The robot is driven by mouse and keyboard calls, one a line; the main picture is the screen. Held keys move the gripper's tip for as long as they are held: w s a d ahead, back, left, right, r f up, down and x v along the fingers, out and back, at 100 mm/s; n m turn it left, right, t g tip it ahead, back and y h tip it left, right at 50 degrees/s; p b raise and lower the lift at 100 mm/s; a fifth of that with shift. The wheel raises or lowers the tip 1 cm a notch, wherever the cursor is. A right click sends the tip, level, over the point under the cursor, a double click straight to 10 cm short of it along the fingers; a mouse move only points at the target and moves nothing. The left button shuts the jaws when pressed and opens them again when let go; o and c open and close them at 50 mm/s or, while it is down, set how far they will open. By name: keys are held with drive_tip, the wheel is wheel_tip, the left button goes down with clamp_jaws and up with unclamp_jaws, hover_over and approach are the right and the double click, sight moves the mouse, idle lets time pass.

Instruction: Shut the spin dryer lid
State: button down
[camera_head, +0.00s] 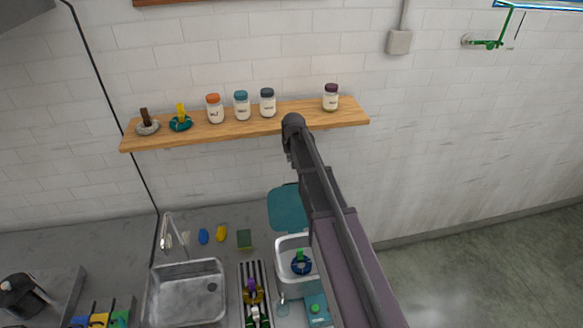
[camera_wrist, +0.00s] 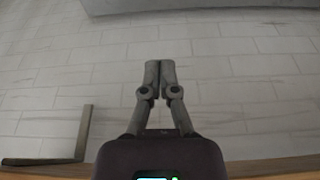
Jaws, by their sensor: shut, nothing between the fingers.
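The spin dryer (camera_head: 281,243) is a white open-topped tub on the counter in the head view, partly hidden by my arm. Its teal lid (camera_head: 284,207) stands open, raised at the tub's back side. A dark blue skein with a green part (camera_head: 301,265) shows inside the tub. My gripper's two grey fingers (camera_wrist: 160,70) are together and empty in the wrist view, in front of white tiles. In the head view my arm reaches up past the lid to the shelf's height, and the fingers cannot be made out there. The wrist view does not show the dryer.
A wooden shelf (camera_head: 190,136) with several jars and two skeins runs along the wall near my arm's end. Its edge also shows in the wrist view (camera_wrist: 40,162). A sink (camera_head: 187,290), a rack (camera_head: 243,285) and a teal box (camera_head: 318,308) stand near the dryer.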

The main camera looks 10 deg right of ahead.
drive_tip(key=shift+b+x, duration=4.7)
drive_tip(key=shift+x, duration=0.35)
drive_tip(key=shift+s+r, duration=0.2)
drive_tip(key=shift+s, duration=1.9)
drive_tip(key=shift+s, duration=0.15)
drive_tip(key=shift+s+r+p, duration=0.25)
drive_tip(key=shift+s+p, duration=0.05)
drive_tip(key=shift+s, duration=0.1)
